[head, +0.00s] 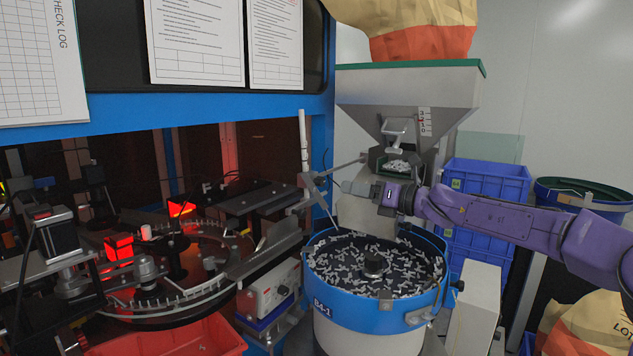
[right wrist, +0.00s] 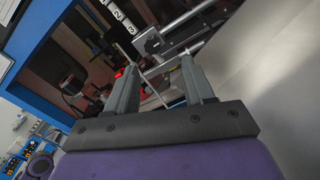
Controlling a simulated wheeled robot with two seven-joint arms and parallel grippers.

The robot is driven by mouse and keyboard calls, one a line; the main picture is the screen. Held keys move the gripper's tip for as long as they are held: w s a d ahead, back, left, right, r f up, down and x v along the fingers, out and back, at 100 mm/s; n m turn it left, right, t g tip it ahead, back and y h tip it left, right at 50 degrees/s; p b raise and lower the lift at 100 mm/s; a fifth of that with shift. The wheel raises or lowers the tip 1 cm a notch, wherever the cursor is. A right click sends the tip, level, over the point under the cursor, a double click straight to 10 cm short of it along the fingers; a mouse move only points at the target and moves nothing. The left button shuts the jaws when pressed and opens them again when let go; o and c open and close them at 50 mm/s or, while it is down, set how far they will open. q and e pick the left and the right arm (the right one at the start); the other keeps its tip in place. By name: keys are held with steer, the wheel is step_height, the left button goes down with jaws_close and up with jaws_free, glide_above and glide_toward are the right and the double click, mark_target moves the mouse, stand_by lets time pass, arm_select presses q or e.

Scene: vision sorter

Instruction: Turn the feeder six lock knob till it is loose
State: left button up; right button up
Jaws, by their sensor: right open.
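My right gripper (head: 346,187) reaches in from the right above the bowl feeder (head: 374,330). Its jaws are open and empty, with the two fingers (right wrist: 157,76) apart in the right wrist view. Just beyond the fingertips is a clamp block on a white post (head: 303,140), with thin metal rods running from it. In the right wrist view a dark round part on the clamp (right wrist: 153,43) looks like a knob, but I cannot tell for sure that it is the lock knob. It stands apart from the fingers. My left gripper is not in view.
The bowl below holds many small white parts. A hopper (head: 455,90) stands behind my arm, with blue crates (head: 486,180) to its right. A sorting machine with a round track (head: 190,290) fills the left. A red bin (head: 200,338) sits at the front.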

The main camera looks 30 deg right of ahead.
mark_target(324, 184)
steer(key=p+x, duration=0.1)
steer(key=x, duration=0.1)
steer(key=p+x, duration=0.1)
steer(key=x, duration=0.2)
steer(key=p+x, duration=0.1)
steer(key=x, duration=0.2)
steer(key=shift+s+a+r, duration=0.2)
steer(key=shift+a+r, duration=0.1)
steer(key=shift+w+f, duration=0.1)
steer(key=shift+w, duration=0.2)
steer(key=shift+s+r, duration=0.3)
steer(key=shift+s, duration=0.25)
steer(key=shift+s+r, duration=0.1)
steer(key=shift+s, duration=0.1)
steer(key=shift+c, duration=1.2)
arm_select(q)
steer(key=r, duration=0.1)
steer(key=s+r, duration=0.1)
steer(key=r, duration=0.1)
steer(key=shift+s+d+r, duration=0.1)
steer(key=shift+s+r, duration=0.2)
arm_select(e)
steer(key=shift+w, duration=0.1)
jaws_close()
